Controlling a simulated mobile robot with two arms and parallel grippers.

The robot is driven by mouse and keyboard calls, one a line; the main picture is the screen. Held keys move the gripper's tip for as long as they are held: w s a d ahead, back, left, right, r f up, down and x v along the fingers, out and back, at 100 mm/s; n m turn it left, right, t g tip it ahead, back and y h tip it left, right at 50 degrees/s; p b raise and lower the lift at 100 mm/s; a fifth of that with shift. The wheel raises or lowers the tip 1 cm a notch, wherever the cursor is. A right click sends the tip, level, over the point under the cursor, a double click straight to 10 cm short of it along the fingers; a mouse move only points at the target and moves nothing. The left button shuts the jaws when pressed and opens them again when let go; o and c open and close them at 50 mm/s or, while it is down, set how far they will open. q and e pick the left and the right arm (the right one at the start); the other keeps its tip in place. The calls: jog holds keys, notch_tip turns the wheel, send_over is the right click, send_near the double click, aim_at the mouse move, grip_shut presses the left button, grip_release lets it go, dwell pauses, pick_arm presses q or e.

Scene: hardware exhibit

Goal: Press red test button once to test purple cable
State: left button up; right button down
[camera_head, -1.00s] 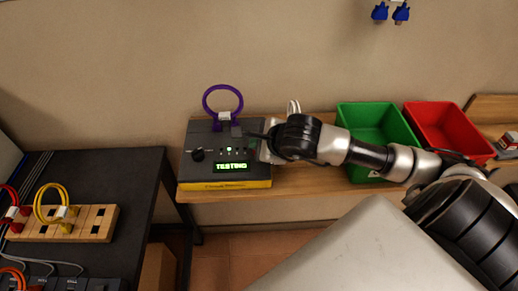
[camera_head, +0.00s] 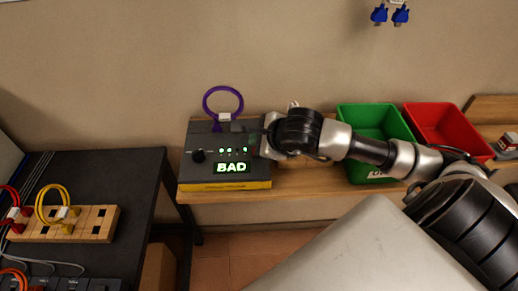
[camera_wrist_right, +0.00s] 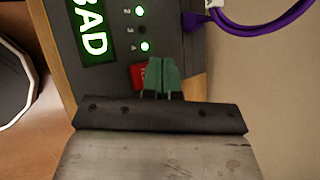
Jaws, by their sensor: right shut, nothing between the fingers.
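The dark tester box (camera_head: 200,172) sits on the wooden shelf, and its green display (camera_head: 231,168) reads BAD. The purple cable (camera_head: 240,95) forms a loop standing at the back of the box; part of it shows in the right wrist view (camera_wrist_right: 262,28). The red test button (camera_wrist_right: 138,75) shows in the right wrist view, partly hidden behind the fingertips. My right gripper (camera_wrist_right: 163,70) is shut and empty, with its green fingertips over or beside the button; I cannot tell whether they touch it. My left gripper is out of view.
A green bin (camera_head: 372,121) and a red bin (camera_head: 447,130) stand to the right on the shelf. A wooden rack (camera_head: 92,224) with yellow and red cables is on the black table at left. Blue connectors (camera_head: 390,14) hang at the top.

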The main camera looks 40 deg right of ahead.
jog(key=shift+r+p, duration=0.95)
jog(key=shift+r, duration=1.45)
jog(key=shift+f, duration=0.1)
